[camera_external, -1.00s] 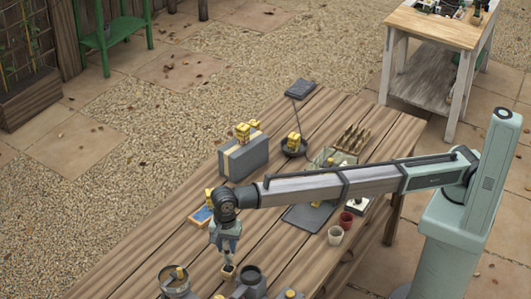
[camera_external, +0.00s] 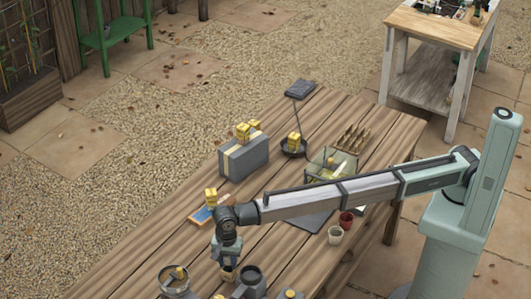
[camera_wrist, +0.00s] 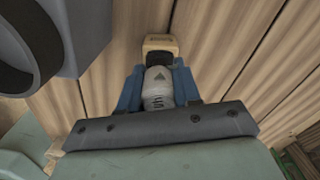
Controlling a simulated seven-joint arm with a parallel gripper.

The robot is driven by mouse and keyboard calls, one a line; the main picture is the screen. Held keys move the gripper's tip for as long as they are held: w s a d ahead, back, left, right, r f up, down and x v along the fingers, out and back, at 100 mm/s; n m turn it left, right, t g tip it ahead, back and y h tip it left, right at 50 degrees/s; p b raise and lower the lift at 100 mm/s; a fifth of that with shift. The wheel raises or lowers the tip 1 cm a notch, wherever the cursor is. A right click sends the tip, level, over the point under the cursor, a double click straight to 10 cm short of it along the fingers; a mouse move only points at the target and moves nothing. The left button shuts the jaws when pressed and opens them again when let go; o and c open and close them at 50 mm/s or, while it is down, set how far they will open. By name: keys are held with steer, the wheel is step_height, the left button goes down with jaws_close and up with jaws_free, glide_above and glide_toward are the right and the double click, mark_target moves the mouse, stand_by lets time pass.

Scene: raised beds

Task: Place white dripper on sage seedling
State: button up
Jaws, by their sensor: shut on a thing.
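My gripper (camera_wrist: 158,88) has blue fingers, shut on a pale grey-white piece with a dark triangle mark, which looks like the white dripper (camera_wrist: 157,86). My gripper also shows in the external view (camera_external: 228,264), pointing down low over the near part of the table. A small tan block or pot with a dark face (camera_wrist: 160,48) is just past the fingertips; it also shows under my gripper in the external view (camera_external: 228,274). I cannot tell whether the dripper touches it. I cannot make out which thing is the sage seedling; no leaves show there.
A dark grey pot (camera_external: 251,279) stands close right of my gripper, and a round pan (camera_external: 174,279) to its left. A blue item (camera_external: 202,215), a grey box (camera_external: 244,158), a glass tray (camera_external: 318,172), a red cup (camera_external: 346,220) and a white cup (camera_external: 335,236) stand farther back.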

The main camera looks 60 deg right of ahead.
steer(key=o, duration=1)
steer(key=shift+f, duration=0.1)
step_height(320, 180, up, 12)
steer(key=shift+r, duration=0.2)
stand_by(0.3)
